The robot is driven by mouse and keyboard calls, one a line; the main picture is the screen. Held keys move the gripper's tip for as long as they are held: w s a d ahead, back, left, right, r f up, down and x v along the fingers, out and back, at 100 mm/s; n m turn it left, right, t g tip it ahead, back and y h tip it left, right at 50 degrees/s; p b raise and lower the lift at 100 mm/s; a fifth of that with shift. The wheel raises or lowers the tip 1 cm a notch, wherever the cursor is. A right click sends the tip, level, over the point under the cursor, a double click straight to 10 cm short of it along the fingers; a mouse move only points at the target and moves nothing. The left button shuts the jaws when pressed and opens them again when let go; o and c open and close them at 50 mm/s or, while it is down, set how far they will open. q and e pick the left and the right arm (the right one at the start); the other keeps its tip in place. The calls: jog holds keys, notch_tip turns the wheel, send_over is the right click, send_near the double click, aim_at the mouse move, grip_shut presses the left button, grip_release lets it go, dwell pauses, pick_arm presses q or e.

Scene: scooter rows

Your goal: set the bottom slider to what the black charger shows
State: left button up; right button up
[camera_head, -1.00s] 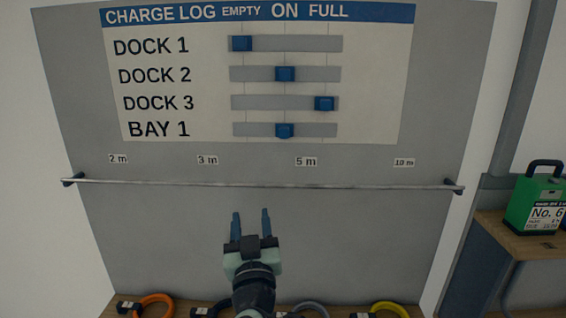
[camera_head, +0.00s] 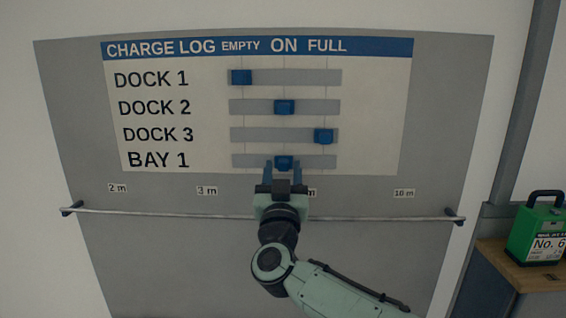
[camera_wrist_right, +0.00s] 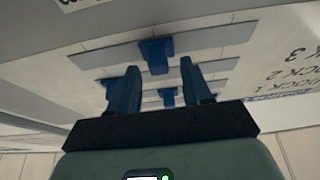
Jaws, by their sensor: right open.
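The bottom slider is the blue knob (camera_head: 284,162) in the BAY 1 row of the charge log board (camera_head: 390,120). It stands at the middle mark, under ON. My right gripper (camera_head: 283,170) is open, its blue fingers pointing up at this knob, one on each side in the picture. In the right wrist view the nearest blue knob (camera_wrist_right: 155,56) shows between and beyond the open fingers (camera_wrist_right: 160,82); I see no contact. The black charger is not in view. My left gripper is not in view.
Above, the DOCK 1 knob (camera_head: 242,77) is under EMPTY, the DOCK 2 knob (camera_head: 284,107) under ON and the DOCK 3 knob (camera_head: 324,136) under FULL. A metal rail (camera_head: 160,211) crosses below the board. A green No. 6 unit (camera_head: 540,230) stands at right.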

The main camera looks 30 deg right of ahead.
jog(key=shift+w+d+r, duration=0.2)
jog(key=shift+w+d, duration=0.1)
jog(key=shift+w, duration=0.15)
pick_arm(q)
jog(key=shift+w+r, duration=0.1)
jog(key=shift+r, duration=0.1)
pick_arm(e)
grip_shut()
jog(key=b, duration=0.2)
send_near(326, 154)
jog(key=x, duration=0.5)
jog(key=shift+w, duration=0.15)
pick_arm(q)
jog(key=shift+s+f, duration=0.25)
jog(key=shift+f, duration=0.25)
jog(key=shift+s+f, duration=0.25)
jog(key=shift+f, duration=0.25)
pick_arm(e)
jog(key=shift+a, duration=0.15)
grip_release()
